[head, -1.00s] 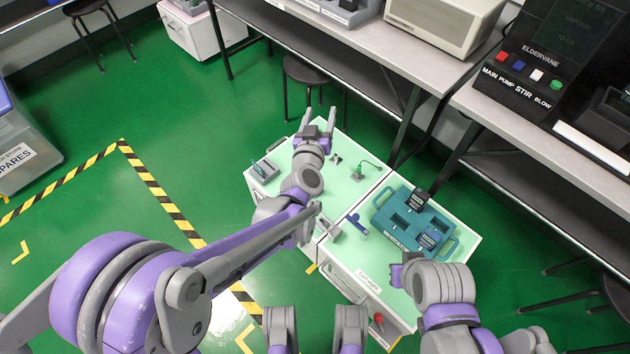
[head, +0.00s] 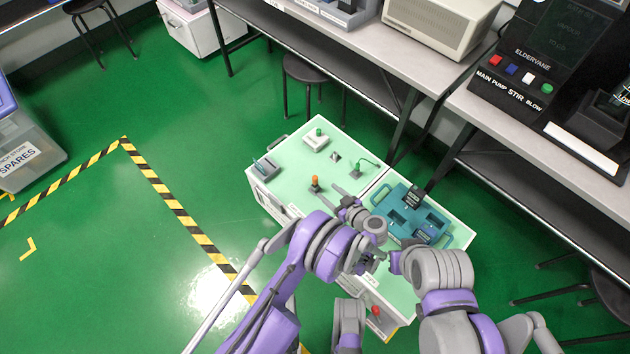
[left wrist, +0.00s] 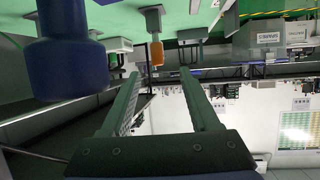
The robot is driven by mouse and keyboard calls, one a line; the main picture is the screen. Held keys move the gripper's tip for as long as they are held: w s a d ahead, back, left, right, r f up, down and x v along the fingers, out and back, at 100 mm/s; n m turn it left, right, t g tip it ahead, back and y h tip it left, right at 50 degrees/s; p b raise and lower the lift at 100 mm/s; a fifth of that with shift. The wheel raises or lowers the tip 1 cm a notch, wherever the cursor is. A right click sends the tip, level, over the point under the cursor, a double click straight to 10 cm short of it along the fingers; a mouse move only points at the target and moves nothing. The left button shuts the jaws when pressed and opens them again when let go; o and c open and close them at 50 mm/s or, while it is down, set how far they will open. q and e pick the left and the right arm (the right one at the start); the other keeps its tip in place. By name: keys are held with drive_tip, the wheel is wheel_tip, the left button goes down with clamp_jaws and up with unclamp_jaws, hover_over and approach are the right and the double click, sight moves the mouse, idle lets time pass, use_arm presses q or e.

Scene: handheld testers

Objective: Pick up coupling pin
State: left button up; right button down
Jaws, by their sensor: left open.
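My left gripper (head: 329,189) is low over the pale green cart top in the head view, its fingers reaching toward an orange-topped peg (head: 315,181). In the left wrist view the two green fingers (left wrist: 158,75) are apart with nothing held between them. That view looks upside down, with the green surface along its top. A dark blue, thick, round-bodied piece (left wrist: 70,65) looms close at the left, outside the fingers; it is likely the coupling pin. The orange peg (left wrist: 156,50) shows farther off, between the fingers. In the head view my left arm hides the blue piece.
A teal handled tray (head: 378,207) with black blocks stands on the right half of the cart. Workbenches (head: 420,68) border the back.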

sight(317, 181)
use_arm(q)
drive_tip(key=b+x, duration=0.1)
drive_tip(key=x, duration=0.9)
drive_tip(key=shift+w+d+r, duration=0.1)
drive_tip(key=shift+w+d, duration=0.05)
drive_tip(key=shift+d, duration=0.05)
drive_tip(key=shift+c, duration=0.4)
clamp_jaws()
